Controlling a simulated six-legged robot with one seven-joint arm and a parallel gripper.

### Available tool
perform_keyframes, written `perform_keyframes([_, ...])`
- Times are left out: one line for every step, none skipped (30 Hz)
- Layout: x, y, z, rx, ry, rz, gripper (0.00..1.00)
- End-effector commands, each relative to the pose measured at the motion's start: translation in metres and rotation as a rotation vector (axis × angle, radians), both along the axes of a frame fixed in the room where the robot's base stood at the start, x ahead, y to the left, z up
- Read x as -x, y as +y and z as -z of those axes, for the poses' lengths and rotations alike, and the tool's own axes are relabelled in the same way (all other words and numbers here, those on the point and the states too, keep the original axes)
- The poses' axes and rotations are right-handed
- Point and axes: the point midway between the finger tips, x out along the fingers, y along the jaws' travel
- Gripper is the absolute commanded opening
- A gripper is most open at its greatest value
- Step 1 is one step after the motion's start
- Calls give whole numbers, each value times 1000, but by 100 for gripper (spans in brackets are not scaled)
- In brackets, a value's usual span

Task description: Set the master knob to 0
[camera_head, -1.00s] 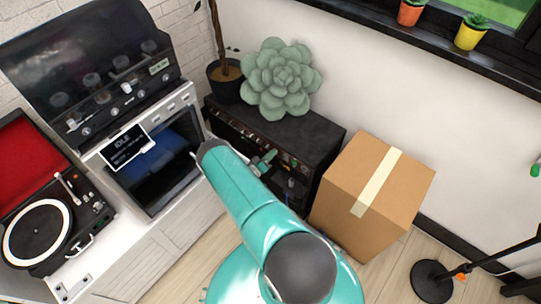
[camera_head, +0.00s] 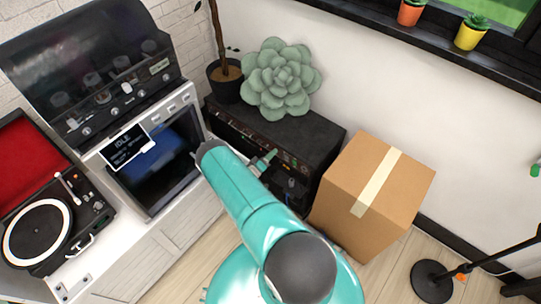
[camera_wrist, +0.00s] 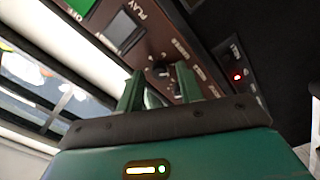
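The black amplifier (camera_head: 305,138) stands against the wall, and its front panel carries a row of small knobs. My gripper (camera_head: 266,160) is at the panel's front. In the wrist view its two green fingers (camera_wrist: 158,88) stand apart. A dark knob partly shows between them, but I cannot tell whether they touch it.
A large succulent (camera_head: 280,78) sits on the amplifier. A cardboard box (camera_head: 350,205) stands close on its right. A white cabinet on the left bears a turntable (camera_head: 40,232). A red light (camera_wrist: 237,77) shows on the panel's right part.

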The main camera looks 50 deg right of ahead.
Motion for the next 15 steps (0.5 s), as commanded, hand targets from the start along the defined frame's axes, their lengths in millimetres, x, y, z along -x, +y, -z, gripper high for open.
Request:
perform_keyframes([0,0,0,0,0,0,39])
perform_keyframes([0,-1,0,1,0,0,39])
perform_keyframes([0,-1,0,1,0,0,39])
perform_keyframes([0,-1,0,1,0,0,39])
perform_keyframes([0,-1,0,1,0,0,39])
perform_keyframes([0,-1,0,1,0,0,39])
perform_keyframes([0,-1,0,1,0,0,39])
perform_keyframes([0,-1,0,1,0,0,39])
perform_keyframes([0,0,0,1,0,0,39])
perform_keyframes([0,1,0,1,0,0,39])
perform_keyframes([0,3,0,0,0,0,39])
perform_keyframes([0,6,0,0,0,0,39])
perform_keyframes([1,10,0,0,0,0,39])
perform_keyframes([1,14,0,0,0,0,39])
perform_keyframes([2,20,0,0,1,0,39])
